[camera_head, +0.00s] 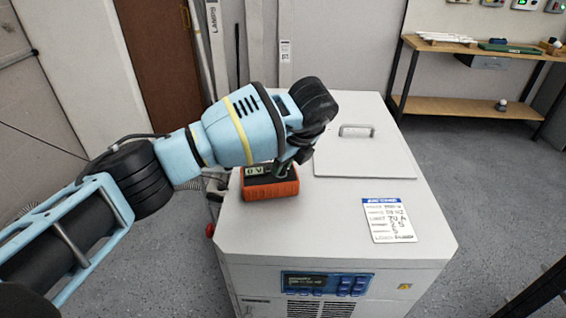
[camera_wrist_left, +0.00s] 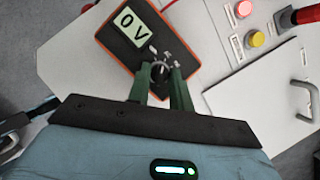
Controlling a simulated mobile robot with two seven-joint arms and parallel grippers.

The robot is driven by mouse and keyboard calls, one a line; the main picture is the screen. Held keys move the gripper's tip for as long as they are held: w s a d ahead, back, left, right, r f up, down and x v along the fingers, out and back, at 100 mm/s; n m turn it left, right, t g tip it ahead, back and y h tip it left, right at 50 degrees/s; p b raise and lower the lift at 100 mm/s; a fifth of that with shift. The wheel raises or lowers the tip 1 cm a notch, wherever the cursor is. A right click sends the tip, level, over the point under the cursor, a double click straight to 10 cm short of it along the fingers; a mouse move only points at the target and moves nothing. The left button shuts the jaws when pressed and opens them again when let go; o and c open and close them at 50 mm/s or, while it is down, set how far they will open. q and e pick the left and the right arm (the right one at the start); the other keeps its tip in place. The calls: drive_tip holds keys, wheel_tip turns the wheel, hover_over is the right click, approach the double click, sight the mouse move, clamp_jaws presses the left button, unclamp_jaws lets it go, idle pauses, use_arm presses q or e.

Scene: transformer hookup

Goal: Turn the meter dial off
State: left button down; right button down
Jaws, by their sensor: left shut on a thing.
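The meter (camera_head: 270,184) is an orange-edged box with a dark face on the near left part of the white cabinet top. Its display reads 0 V in the left wrist view (camera_wrist_left: 136,27). The dial (camera_wrist_left: 160,70) is a round dark knob with a light pointer mark, below the display. My left gripper (camera_wrist_left: 160,76) is over the meter with its two green fingers shut on the dial, one on each side. In the head view my left gripper (camera_head: 292,160) and wrist hide much of the meter's face. The dial's exact setting is hard to read. My right gripper is not in view.
The white cabinet (camera_head: 330,222) has a lid with a handle (camera_head: 357,131), a label plate (camera_head: 389,220) and a blue front panel (camera_head: 325,284). Red and yellow buttons (camera_wrist_left: 257,39) show in the wrist view. A wooden workbench (camera_head: 470,52) stands at the back right.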

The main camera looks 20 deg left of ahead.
use_arm(q)
drive_tip(key=c, duration=1.3)
unclamp_jaws()
drive_tip(key=shift+o, duration=0.2)
drive_tip(key=shift+r, duration=0.15)
drive_tip(key=v, duration=0.7)
drive_tip(key=shift+d+r, duration=0.15)
drive_tip(key=shift+r, duration=0.15)
drive_tip(key=shift+s, duration=0.1)
